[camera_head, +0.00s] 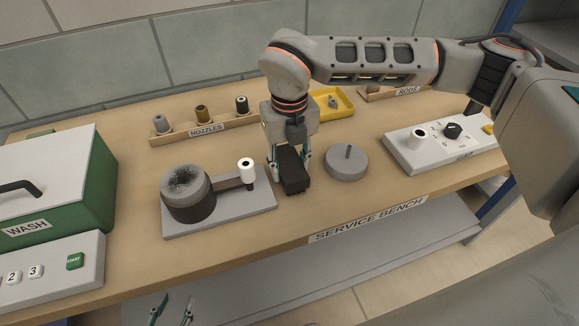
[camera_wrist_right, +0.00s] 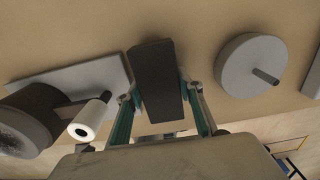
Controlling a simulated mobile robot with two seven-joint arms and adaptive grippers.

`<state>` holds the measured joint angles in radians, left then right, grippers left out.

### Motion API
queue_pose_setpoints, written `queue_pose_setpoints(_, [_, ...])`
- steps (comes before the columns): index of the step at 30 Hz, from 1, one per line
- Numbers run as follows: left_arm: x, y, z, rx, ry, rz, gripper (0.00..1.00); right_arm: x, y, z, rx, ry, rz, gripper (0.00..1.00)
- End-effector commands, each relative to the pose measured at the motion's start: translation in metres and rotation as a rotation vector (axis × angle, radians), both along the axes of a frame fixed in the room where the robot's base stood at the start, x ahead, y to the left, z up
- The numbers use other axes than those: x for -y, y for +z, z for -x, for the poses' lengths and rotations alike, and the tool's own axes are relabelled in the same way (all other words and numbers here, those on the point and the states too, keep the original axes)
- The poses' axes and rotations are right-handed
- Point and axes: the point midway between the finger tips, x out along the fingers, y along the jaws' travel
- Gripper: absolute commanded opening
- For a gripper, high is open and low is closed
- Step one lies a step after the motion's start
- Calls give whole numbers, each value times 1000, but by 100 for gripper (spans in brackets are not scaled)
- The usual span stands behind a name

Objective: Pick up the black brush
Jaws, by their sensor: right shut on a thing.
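The black brush (camera_head: 293,172) is a dark block near the middle of the bench in the head view. My right gripper (camera_head: 288,165) reaches down over it and is shut on it. In the right wrist view the brush (camera_wrist_right: 157,80) sits between the two green-edged fingers of the right gripper (camera_wrist_right: 160,108). I cannot tell whether the brush touches the bench. My left gripper (camera_head: 172,309) shows only its fingertips at the bottom edge of the head view, below the bench front. Its fingers are apart with nothing between them.
A grey plate (camera_head: 240,208) with a round dark-topped pot (camera_head: 187,193) and a white-topped post (camera_head: 246,170) stands left of the brush. A grey disc with a peg (camera_head: 347,163) stands right. The nozzle rack (camera_head: 205,131) and yellow tray (camera_head: 335,101) lie behind. A green washer (camera_head: 100,190) is far left.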

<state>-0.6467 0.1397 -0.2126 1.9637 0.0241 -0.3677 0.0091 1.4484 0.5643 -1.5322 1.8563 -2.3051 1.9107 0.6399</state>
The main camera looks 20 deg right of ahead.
Motion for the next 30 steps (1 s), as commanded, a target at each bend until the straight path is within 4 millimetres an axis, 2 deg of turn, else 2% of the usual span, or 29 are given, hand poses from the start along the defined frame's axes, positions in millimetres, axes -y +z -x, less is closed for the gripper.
queue_pose_setpoints(5, [0,-1,1,-2,0,-1,40,0,7,-1,2,0,0,13])
queue_pose_setpoints(11, [0,-2,2,-4,0,-1,40,0,31,-1,5,0,-1,13])
queue_pose_setpoints(24, [0,-5,3,-7,1,-1,40,0,147,-1,6,-1,0,13])
queue_pose_setpoints(30, [0,-4,2,-6,0,-1,40,0,183,-1,4,-1,0,13])
